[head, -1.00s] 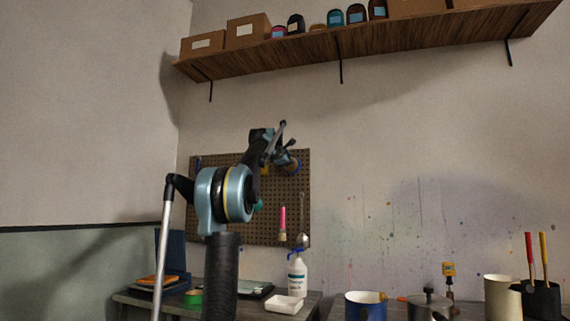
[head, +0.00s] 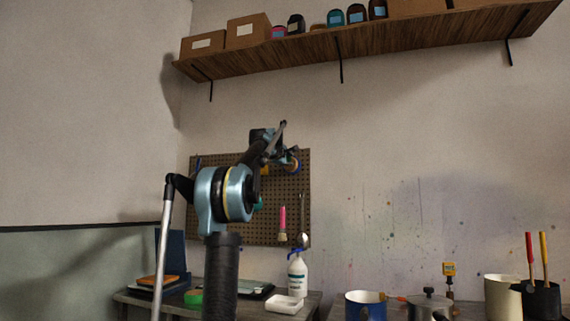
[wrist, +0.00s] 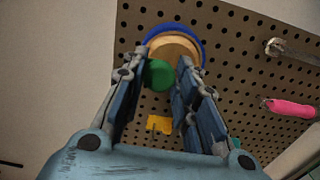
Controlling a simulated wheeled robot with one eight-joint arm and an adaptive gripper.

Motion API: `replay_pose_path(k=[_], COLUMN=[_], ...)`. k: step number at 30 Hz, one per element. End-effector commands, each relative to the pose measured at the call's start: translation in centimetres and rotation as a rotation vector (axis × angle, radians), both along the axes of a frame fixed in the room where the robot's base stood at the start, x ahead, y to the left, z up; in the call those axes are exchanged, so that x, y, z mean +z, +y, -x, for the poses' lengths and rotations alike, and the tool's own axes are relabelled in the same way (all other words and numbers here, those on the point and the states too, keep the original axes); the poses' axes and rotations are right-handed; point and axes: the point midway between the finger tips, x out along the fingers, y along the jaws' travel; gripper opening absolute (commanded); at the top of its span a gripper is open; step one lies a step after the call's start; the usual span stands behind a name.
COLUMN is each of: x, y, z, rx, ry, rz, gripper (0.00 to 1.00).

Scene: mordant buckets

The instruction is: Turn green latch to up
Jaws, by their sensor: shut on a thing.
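The green latch (wrist: 159,75) shows in the wrist view as a rounded green piece between my fingertips, in front of a tan disc with a blue rim (wrist: 177,47) on the pegboard. My gripper (wrist: 164,73) is shut on it, with a finger on either side. The fingers hide part of the latch, and I cannot tell its exact angle. In the head view my gripper (head: 288,156) is at the upper right of the pegboard, over the blue-rimmed disc (head: 295,166). The latch cannot be made out there.
The pegboard (head: 282,190) also holds a pink-handled brush (head: 282,218), a metal tool (wrist: 290,50) and a yellow piece (wrist: 159,124). Another green thing (head: 259,204) is partly behind my arm. Below stand a white bottle (head: 297,275) and several pots. A loaded shelf (head: 340,45) hangs above.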

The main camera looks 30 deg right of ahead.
Motion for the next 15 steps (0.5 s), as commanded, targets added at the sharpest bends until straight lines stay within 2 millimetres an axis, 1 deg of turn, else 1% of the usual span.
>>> replay_pose_path(k=[6, 7, 9, 15], x=[-0.13, -0.13, -0.11, -0.06], y=[-0.07, -0.07, -0.07, -0.05], z=[0.07, 0.07, 0.07, 0.04], rx=[-0.002, -0.002, -0.002, -0.001], ry=[-0.001, -0.001, 0.0, 0.0], rz=[-0.001, -0.001, 0.0, 0.0], gripper=[0.04, 0.32, 0.47, 0.47])
